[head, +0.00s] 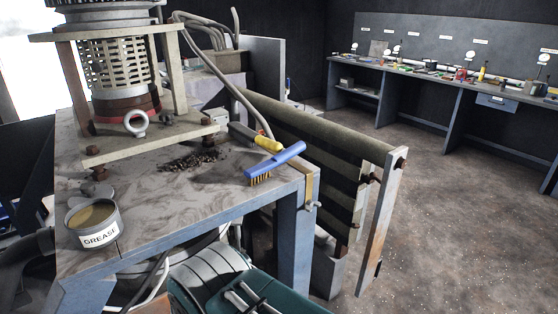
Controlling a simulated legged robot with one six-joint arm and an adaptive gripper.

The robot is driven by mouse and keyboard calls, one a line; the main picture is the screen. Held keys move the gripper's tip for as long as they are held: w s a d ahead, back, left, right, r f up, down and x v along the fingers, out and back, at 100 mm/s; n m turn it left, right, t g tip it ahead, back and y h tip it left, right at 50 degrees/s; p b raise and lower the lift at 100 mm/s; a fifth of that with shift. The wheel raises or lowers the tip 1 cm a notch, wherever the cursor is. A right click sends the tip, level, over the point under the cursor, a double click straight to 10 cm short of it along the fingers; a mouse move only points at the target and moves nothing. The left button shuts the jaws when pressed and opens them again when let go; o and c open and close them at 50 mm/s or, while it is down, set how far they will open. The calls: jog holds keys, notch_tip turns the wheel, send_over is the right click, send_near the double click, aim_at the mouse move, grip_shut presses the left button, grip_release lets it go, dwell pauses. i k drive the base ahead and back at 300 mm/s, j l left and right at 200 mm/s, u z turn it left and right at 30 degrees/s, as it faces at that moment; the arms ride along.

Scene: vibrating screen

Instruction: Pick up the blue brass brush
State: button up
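The blue brass brush (277,161) lies near the right front corner of the worn metal table (150,215) in the head view. Its blue handle points up and to the right, toward the table's right edge. Its short brass bristles face down at the left end. A yellow-handled tool (268,144) with a grey part lies just behind it, very close to the handle; I cannot tell if they touch. My gripper is not in view.
An open grease tin (92,218) stands at the table's front left. Dark granules (190,160) lie left of the brush. A bolted frame (145,141) stands behind. A slatted panel (310,135) stands to the right. A long workbench (430,72) lines the far wall, with open floor before it.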

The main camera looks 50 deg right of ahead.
aim_at(259, 172)
jog(key=l+z, duration=0.1)
jog(key=z, duration=1.3)
jog(key=i+j, duration=0.05)
